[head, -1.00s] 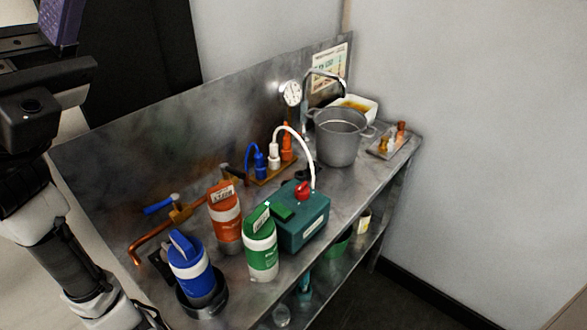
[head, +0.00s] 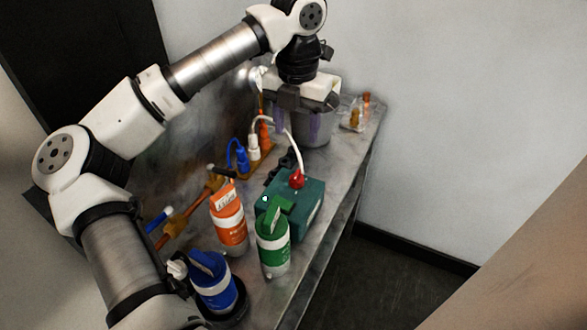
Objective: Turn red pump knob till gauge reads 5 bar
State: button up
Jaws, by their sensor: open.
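The red pump knob (head: 297,180) sits on top of the teal pump box (head: 311,208), with a white hose rising beside it. My gripper (head: 300,134) points down with its purple-padded fingers apart and empty. In the head view it appears above and beyond the knob, in front of the grey pot (head: 318,132), and does not touch the knob. The gauge on the back panel is mostly or wholly hidden by my arm, so its reading cannot be seen.
A green bottle (head: 272,245), an orange bottle (head: 230,226) and a blue bottle (head: 213,285) stand near the pump. Blue, white and orange fittings (head: 253,147) stand behind it.

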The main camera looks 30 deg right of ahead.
aim_at(296, 174)
notch_tip(296, 174, down, 13)
jog(key=p, duration=0.3)
jog(key=shift+s, duration=0.1)
jog(key=c, duration=1)
jog(key=shift+o, duration=0.2)
jog(key=shift+f+m+b, duration=0.15)
jog(key=shift+m+b, duration=0.15)
